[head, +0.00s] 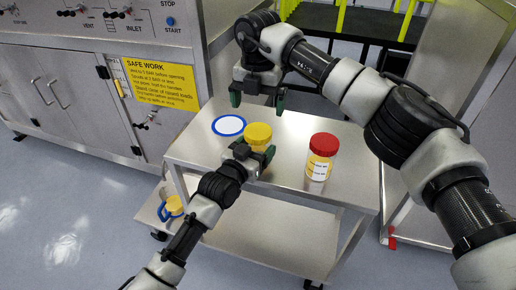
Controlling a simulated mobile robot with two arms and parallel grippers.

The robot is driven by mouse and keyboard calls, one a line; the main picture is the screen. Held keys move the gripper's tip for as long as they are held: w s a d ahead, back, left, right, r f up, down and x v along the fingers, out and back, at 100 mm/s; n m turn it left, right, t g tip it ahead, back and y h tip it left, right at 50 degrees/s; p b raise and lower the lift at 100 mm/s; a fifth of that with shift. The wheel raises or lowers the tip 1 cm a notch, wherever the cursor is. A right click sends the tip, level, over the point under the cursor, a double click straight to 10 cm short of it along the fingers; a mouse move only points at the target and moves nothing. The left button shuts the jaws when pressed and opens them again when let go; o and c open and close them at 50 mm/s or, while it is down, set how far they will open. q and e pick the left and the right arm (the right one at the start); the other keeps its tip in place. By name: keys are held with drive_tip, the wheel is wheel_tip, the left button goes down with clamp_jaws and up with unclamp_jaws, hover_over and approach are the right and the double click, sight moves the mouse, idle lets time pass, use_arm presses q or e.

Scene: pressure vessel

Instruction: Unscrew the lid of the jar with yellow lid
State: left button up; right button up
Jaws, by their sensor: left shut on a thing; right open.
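The jar with yellow lid (258,134) stands on the metal cart's top, with its lid uppermost. My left gripper (256,158) is shut on the jar just below the lid, and its fingers and wrist hide most of the jar's body. My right gripper (257,96) is open and empty, pointing down above and slightly behind the yellow lid, apart from it.
A jar with a red lid (323,146) stands to the right on the cart (288,196). A blue-rimmed white disc (228,125) lies at the left. A blue and yellow item (171,208) is on the lower shelf. A cabinet with a yellow safety sign (165,85) stands behind.

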sight(258, 131)
use_arm(q)
drive_tip(key=shift+c, duration=1.1)
use_arm(e)
drive_tip(key=shift+m, duration=0.3)
drive_tip(key=m, duration=0.3)
drive_tip(key=shift+f+m, duration=0.15)
drive_tip(key=shift+m, duration=0.25)
drive_tip(key=shift+f, duration=3.85)
